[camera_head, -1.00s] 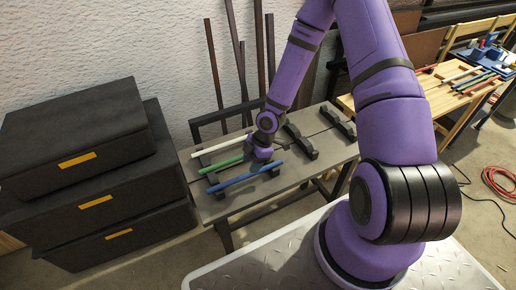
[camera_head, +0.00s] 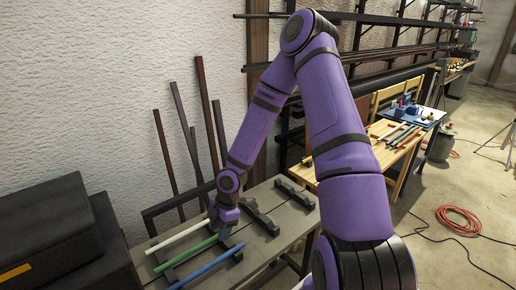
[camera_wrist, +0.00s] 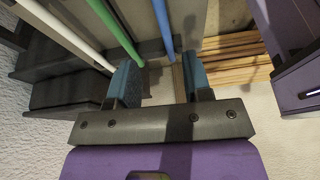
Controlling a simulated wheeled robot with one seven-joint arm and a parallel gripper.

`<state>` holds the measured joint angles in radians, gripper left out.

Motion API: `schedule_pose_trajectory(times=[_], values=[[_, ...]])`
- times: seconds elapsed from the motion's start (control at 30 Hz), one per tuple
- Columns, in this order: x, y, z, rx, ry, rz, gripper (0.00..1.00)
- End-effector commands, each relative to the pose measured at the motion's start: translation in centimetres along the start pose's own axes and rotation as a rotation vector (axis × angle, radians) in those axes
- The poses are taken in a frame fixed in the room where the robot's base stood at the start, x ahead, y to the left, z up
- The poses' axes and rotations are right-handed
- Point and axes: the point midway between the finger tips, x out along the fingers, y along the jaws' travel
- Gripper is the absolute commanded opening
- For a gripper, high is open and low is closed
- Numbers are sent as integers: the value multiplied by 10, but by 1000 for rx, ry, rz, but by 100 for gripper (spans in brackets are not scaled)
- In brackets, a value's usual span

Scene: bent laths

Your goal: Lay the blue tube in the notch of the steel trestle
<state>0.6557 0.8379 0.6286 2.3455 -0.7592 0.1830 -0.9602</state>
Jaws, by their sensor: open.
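The blue tube (camera_head: 208,268) lies at the front of a row on a grey bench, beside a green tube (camera_head: 190,250) and a white tube (camera_head: 178,238). My gripper (camera_head: 225,232) is over the bench near the green and blue tubes. In the wrist view my gripper (camera_wrist: 160,82) is open and empty, and the end of the blue tube (camera_wrist: 162,22) shows between its fingers in the picture. How far above the tube the fingers are, I cannot tell. Dark notched bars (camera_head: 258,216) stand empty to the right; whether one is the steel trestle, I cannot tell.
Black stacked boxes (camera_head: 45,235) stand at the left. Dark laths (camera_head: 208,115) lean on the wall behind the bench. A wooden bench (camera_head: 385,150) with several rods and a blue stand (camera_head: 404,110) is to the right. A red hose (camera_head: 458,220) lies on the floor.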

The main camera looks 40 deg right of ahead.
Motion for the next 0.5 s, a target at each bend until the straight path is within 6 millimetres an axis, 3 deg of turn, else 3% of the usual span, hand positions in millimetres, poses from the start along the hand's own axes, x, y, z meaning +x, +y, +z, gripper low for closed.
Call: schedule_pose_trajectory(times=[0.23,0.5], values=[[-67,2,8,160,-201,48,45],[-147,-6,1,384,-359,160,45]])
